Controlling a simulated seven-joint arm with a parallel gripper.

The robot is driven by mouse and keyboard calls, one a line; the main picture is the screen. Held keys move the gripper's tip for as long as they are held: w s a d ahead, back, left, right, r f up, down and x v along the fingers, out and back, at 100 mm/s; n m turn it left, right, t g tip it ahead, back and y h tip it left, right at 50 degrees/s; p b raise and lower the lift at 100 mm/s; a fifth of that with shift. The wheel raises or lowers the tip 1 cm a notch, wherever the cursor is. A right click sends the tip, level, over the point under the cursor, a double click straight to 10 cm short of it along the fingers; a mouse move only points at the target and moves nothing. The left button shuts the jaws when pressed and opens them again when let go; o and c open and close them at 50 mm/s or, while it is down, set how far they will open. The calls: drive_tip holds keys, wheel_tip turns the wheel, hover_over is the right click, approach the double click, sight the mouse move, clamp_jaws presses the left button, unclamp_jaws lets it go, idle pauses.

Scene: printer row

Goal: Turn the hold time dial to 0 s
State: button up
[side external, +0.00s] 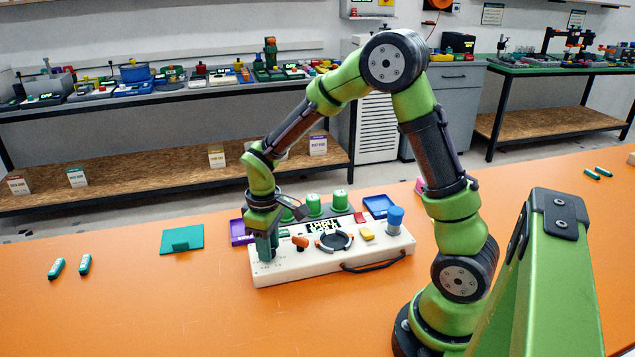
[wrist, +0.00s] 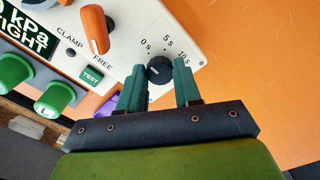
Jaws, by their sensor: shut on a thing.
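The hold time dial (wrist: 159,71) is a small dark round knob on the white panel (wrist: 205,20). In the wrist view, the printed marks 0 s, 5 s and 10 s arc around its far side. A small light mark shows on the knob, but I cannot tell its exact setting. My gripper (wrist: 159,66) has one green finger on each side of the dial and is shut on it. In the side view, my gripper (side external: 267,246) points down at the left end of the white panel (side external: 320,267) and hides the dial.
Close by on the panel are an orange clamp lever (wrist: 95,29), a green TEST button (wrist: 91,76) and a display (wrist: 24,30). Green knobs (side external: 314,204) stand behind the panel. A blue knob (side external: 395,220) is at its right end. The orange table in front is clear.

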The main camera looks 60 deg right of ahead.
drive_tip(key=shift+r, duration=0.1)
drive_tip(key=o, duration=1)
drive_tip(key=shift+o, duration=0.2)
wheel_tip(320, 180, up, 17)
drive_tip(key=s+a+r+m+t+y, duration=0.1)
drive_tip(key=s+a+m+t, duration=0.1)
drive_tip(key=s, duration=0.5)
drive_tip(key=s+a+m+t+y, duration=0.1)
drive_tip(key=s+a+m+t, duration=0.1)
drive_tip(key=s+m+t, duration=0.2)
drive_tip(key=s+t, duration=0.1)
drive_tip(key=s, duration=0.2)
drive_tip(key=shift+s+a+r, duration=0.25)
drive_tip(key=shift+a+r, duration=0.1)
